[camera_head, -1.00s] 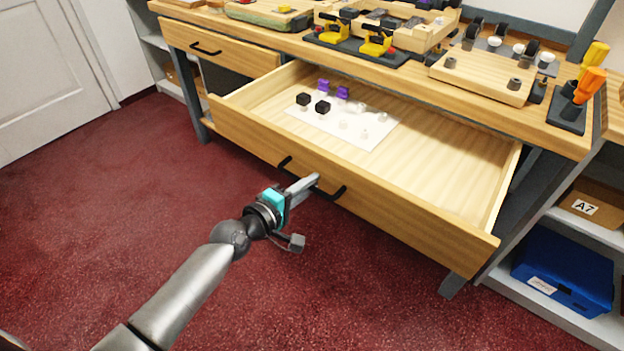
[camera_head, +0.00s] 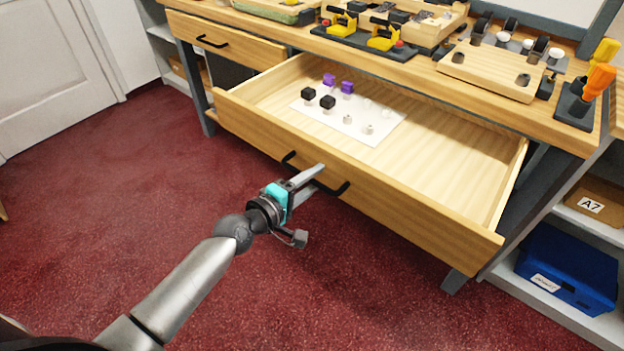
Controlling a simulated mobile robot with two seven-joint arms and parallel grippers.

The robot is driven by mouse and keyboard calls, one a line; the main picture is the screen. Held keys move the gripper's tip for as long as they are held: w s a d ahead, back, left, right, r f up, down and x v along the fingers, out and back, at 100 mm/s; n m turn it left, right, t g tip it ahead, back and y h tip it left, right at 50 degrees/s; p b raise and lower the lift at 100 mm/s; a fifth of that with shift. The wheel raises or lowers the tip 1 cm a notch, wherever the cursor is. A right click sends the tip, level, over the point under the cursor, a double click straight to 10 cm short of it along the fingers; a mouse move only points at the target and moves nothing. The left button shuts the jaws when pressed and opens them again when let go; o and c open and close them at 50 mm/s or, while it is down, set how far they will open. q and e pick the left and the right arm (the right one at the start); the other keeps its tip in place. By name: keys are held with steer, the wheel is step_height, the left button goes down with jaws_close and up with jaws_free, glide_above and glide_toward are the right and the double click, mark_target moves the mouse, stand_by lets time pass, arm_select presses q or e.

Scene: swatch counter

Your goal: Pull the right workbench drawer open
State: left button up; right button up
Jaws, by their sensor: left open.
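The right workbench drawer (camera_head: 420,213) is pulled well out, and its inside shows. Its black bar handle (camera_head: 339,190) is on the front panel. My left gripper (camera_head: 314,179) is at the middle of this handle with its two fingers spread apart. The fingers hide the middle of the bar, and I cannot tell whether they touch it. My right gripper is out of view.
A white sheet (camera_head: 379,133) in the drawer carries black, purple and pale small pieces. The shut left drawer (camera_head: 235,48) is beside it. The bench top (camera_head: 430,75) holds fixtures and tools. A blue bin (camera_head: 570,268) is on the right shelf. The red floor in front is clear.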

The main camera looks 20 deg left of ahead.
arm_select(q)
steer(key=shift+s+a, duration=0.1)
steer(key=shift+s, duration=0.15)
steer(key=p+v, duration=0.1)
steer(key=v, duration=1.3)
steer(key=shift+s, duration=0.35)
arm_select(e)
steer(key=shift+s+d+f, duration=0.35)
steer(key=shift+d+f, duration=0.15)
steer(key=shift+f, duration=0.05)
arm_select(q)
steer(key=shift+a, duration=0.1)
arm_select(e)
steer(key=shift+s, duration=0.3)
